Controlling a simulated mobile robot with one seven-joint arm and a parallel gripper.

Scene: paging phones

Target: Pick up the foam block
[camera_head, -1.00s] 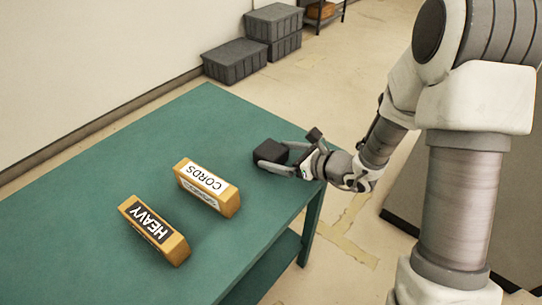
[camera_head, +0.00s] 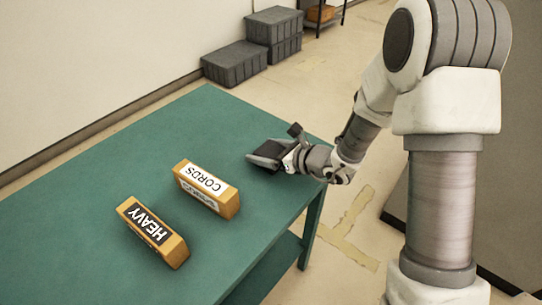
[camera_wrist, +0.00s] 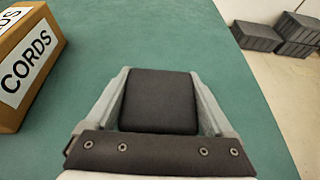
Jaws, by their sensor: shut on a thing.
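The foam block (camera_wrist: 160,100) is a small dark, nearly black block with rounded edges. In the wrist view it sits between the two pale fingers of my gripper (camera_wrist: 160,76), with a finger against each side. In the head view the dark block (camera_head: 266,150) shows at the end of my gripper (camera_head: 268,156), near the right edge of the green table (camera_head: 150,130). My gripper is shut on it. Its underside is hidden, so I cannot tell whether it touches the tabletop.
An orange box labelled CORDS (camera_head: 206,189) lies left of my gripper, and it also shows in the wrist view (camera_wrist: 28,70). A box labelled HEAVY (camera_head: 152,232) lies farther left and nearer. Grey crates (camera_head: 235,63) stand on the floor behind the table. The table's far left is clear.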

